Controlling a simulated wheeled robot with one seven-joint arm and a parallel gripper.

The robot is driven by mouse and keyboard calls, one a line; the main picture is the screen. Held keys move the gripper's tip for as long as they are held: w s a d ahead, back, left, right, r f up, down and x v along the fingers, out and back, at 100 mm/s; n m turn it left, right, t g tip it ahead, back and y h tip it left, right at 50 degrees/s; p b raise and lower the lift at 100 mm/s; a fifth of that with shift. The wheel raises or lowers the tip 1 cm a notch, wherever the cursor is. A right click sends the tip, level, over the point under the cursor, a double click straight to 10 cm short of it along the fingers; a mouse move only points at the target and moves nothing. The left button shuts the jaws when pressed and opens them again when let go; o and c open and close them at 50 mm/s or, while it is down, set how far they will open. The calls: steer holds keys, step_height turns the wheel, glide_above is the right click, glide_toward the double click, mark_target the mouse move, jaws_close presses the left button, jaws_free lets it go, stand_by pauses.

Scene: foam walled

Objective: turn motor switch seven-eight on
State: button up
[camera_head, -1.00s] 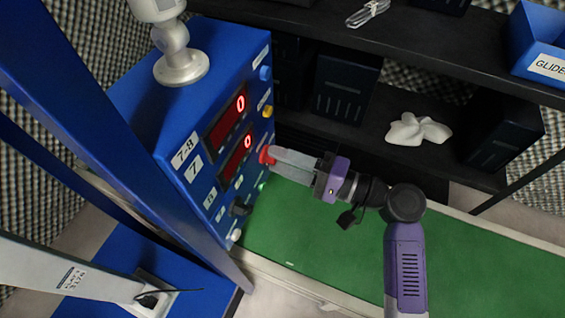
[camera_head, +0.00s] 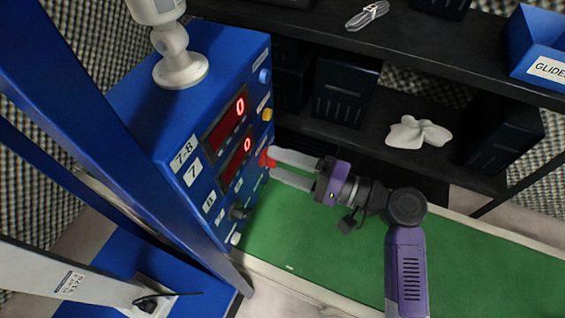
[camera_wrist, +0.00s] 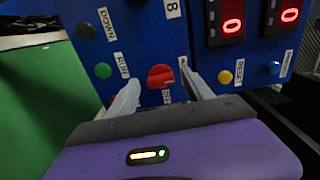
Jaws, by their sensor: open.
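The blue control box (camera_head: 205,75) stands at left in the head view, with labels "7-8" and "7" on its side. A red rotary switch (camera_wrist: 160,76) sits on its panel in the wrist view. It also shows as a red patch (camera_head: 266,158) in the head view, partly behind the fingers. My gripper (camera_head: 272,161) is open, its fingertips close to the panel. In the wrist view its fingers (camera_wrist: 160,82) lie one on each side of the red switch. I cannot tell whether they touch it. The label under the switch is partly covered.
Near the switch are a green button (camera_wrist: 103,71), a yellow reset button (camera_wrist: 225,77), a blue button (camera_wrist: 274,68) and a black button (camera_wrist: 83,30). Two displays read 0. Dark shelves (camera_head: 400,90) stand behind.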

steer(key=v, duration=0.7)
steer(key=shift+s+d, duration=0.15)
steer(key=shift+d, duration=0.2)
